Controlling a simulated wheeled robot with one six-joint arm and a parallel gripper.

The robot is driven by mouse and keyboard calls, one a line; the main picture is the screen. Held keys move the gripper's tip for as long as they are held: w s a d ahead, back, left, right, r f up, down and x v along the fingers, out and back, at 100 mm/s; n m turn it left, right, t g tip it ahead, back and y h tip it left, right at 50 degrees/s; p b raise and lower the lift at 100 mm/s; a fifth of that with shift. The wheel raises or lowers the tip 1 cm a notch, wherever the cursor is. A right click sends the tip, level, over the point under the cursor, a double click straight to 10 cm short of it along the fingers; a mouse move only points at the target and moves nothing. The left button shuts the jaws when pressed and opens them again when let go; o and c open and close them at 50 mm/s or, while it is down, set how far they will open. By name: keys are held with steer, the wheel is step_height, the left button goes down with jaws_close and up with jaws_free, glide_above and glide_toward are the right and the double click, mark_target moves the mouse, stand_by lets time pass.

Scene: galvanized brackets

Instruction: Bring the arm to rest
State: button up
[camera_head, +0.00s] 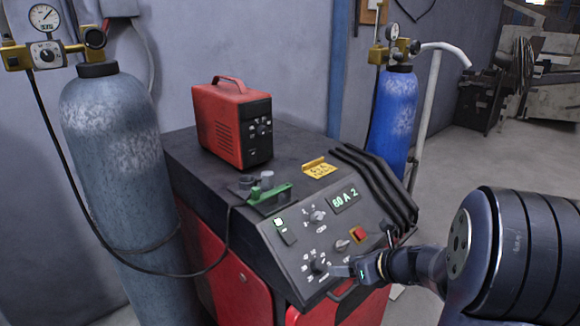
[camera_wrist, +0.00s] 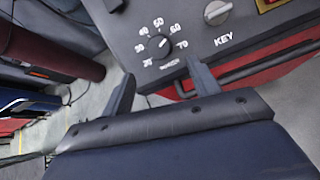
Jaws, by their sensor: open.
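My gripper (camera_head: 342,270) is at the sloped control panel of the machine, beside the lower dial knob (camera_head: 318,266) in the head view. In the wrist view, the two fingers of my gripper (camera_wrist: 162,86) stand apart with nothing between them. The black dial knob (camera_wrist: 159,47) lies just beyond the fingertips, with numbers around it. I see no clear contact between fingers and knob. My dark arm comes in from the right of the head view.
The machine (camera_head: 190,150) carries a red box unit (camera_head: 232,122), a lit display (camera_head: 345,199) and a green clamp (camera_head: 270,193). A grey cylinder (camera_head: 110,150) stands left and a blue cylinder (camera_head: 393,115) behind. A panel handle (camera_wrist: 250,68) lies near the fingers. Floor is open at right.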

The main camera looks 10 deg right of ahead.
mark_target(323, 266)
steer(key=x, duration=0.8)
steer(key=shift+w+a+f, duration=0.15)
